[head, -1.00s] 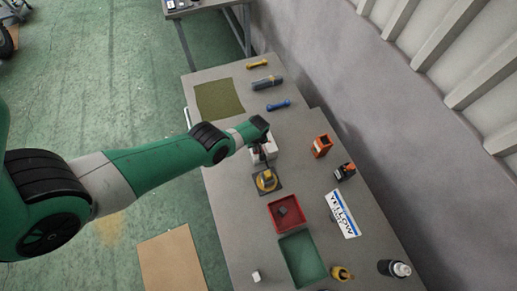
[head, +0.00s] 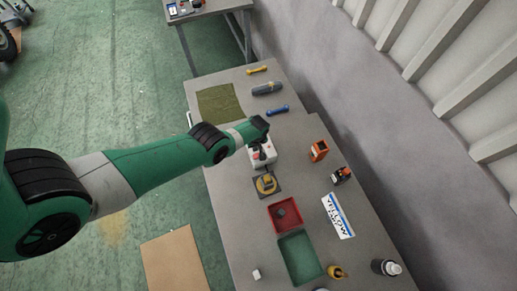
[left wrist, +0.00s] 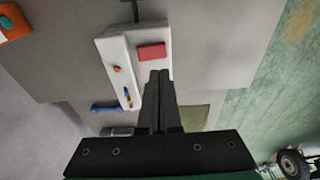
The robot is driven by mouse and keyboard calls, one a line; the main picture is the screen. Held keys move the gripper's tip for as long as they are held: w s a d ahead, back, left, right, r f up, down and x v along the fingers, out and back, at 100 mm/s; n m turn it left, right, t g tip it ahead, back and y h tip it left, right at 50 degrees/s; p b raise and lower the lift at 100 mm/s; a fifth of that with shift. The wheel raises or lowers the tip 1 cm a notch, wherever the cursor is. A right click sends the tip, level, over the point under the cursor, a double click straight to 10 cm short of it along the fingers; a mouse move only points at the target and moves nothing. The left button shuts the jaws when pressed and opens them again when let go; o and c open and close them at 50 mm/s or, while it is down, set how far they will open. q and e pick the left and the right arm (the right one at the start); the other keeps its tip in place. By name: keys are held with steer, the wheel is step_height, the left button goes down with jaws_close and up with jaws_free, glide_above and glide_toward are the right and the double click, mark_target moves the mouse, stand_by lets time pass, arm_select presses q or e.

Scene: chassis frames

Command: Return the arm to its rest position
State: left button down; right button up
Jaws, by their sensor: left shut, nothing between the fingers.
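My left arm comes in from the left in the head view. Its gripper (head: 259,147) is above a white box with a red button (head: 267,157) on the grey table (head: 230,215). In the left wrist view the two fingers of the gripper (left wrist: 158,74) are together with nothing between them. Their tips overlap the lower part of the white box (left wrist: 117,52) in that picture; whether they touch it I cannot tell. My right gripper is not in view.
A yellow-and-black device (head: 266,185), a red tray (head: 273,213) and a green tray (head: 284,253) lie below the white box. An orange holder (head: 319,150) stands to the right. A green mat (head: 219,102) and a blue dumbbell-shaped piece (head: 278,110) lie toward the far end. A wall borders the right.

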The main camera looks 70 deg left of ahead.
arm_select(q)
steer(key=shift+r+p, duration=0.35)
steer(key=shift+r, duration=0.4)
